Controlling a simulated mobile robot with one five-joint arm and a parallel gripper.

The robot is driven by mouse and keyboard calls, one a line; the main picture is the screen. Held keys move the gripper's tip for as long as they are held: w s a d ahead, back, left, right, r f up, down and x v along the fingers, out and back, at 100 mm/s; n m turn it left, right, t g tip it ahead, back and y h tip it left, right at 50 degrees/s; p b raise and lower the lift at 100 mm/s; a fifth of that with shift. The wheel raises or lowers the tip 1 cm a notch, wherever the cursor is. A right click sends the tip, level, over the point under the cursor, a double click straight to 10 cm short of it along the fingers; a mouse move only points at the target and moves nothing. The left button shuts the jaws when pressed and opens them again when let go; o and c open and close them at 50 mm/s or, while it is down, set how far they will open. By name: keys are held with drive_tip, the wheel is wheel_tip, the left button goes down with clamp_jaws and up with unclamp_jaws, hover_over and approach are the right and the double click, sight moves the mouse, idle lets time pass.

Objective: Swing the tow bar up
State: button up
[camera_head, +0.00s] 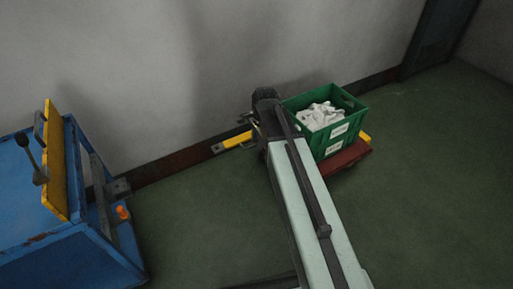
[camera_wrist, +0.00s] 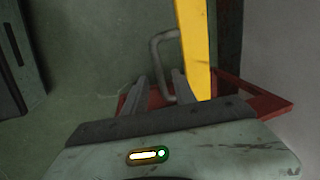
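The yellow tow bar (camera_head: 237,140) reaches out low to the left from the red cart (camera_head: 345,160). In the wrist view the tow bar (camera_wrist: 194,45) runs up the picture, with a bent grey handle (camera_wrist: 156,62) on its left side. My gripper (camera_wrist: 159,80) is open, and its two fingers stand on either side of the handle, with a gap to the left finger. I cannot tell whether the right finger touches it. In the head view my arm hides the gripper and part of the bar.
A green crate (camera_head: 343,138) of white pieces stands on the cart. A wall (camera_head: 160,80) runs close behind the bar. A blue machine (camera_head: 60,250) with a yellow panel stands at the left. The green floor (camera_head: 200,220) between is clear.

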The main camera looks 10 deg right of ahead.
clamp_jaws()
drive_tip(key=shift+s, duration=0.1)
idle(1.2)
